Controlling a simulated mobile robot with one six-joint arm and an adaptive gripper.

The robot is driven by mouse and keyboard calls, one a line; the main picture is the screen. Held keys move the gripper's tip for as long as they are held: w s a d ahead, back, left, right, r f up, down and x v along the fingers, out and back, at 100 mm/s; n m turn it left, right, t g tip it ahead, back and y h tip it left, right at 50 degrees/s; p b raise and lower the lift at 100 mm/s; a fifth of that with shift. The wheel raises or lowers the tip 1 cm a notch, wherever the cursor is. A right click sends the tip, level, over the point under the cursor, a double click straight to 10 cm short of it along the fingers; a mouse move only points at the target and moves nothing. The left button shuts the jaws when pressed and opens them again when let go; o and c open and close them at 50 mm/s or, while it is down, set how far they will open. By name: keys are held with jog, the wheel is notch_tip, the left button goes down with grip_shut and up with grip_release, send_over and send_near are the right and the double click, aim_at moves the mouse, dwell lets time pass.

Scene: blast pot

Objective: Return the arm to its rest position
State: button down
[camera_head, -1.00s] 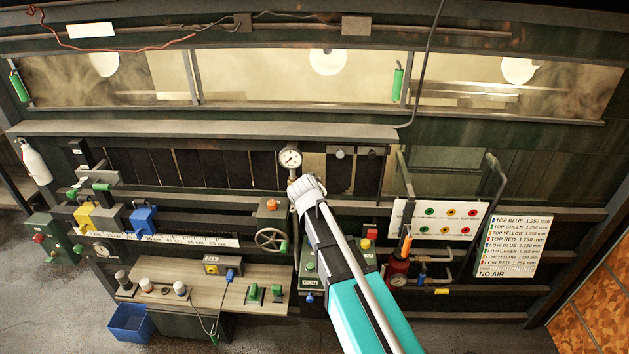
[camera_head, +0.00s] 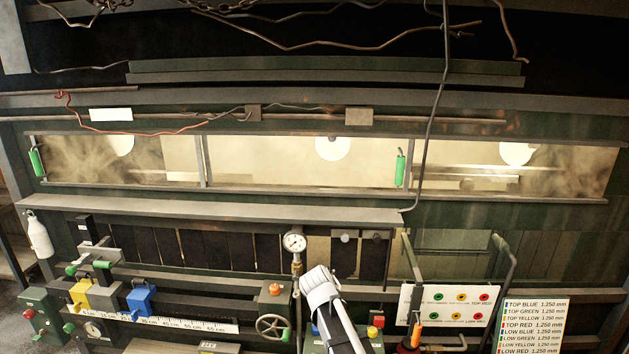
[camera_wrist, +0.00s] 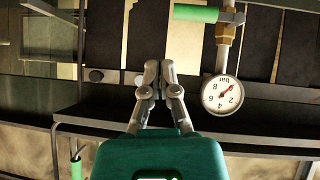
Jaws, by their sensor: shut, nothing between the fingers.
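In the wrist view my gripper (camera_wrist: 158,80) has its two grey fingers together and holds nothing. Dark panels of the machine front lie beyond the fingertips, and a pressure gauge (camera_wrist: 222,95) shows to the right of them, apart from them. In the head view my arm rises from the bottom edge, right of the middle, with its light grey end below and to the right of the same gauge (camera_head: 294,242). The fingers cannot be made out in the head view.
A handwheel (camera_head: 272,327), a yellow block (camera_head: 103,298) and a blue block (camera_head: 141,300) on a scale rail stand to the left. A button panel (camera_head: 451,307) and a bent grey pipe (camera_head: 503,285) stand to the right. A long ledge (camera_head: 215,218) runs above the gauge.

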jog(key=s+d+f+g+y+b, duration=0.1)
jog(key=s+d+f+g+b, duration=0.2)
jog(key=s, duration=0.9)
jog(key=s+d+f+g+y+b, duration=0.1)
jog(key=s+d+f+g+b, duration=0.2)
jog(key=s+d+f+g, duration=0.4)
jog(key=s+d+f, duration=0.3)
jog(key=s+f, duration=0.1)
jog(key=s, duration=0.1)
jog(key=shift+n+b, duration=0.3)
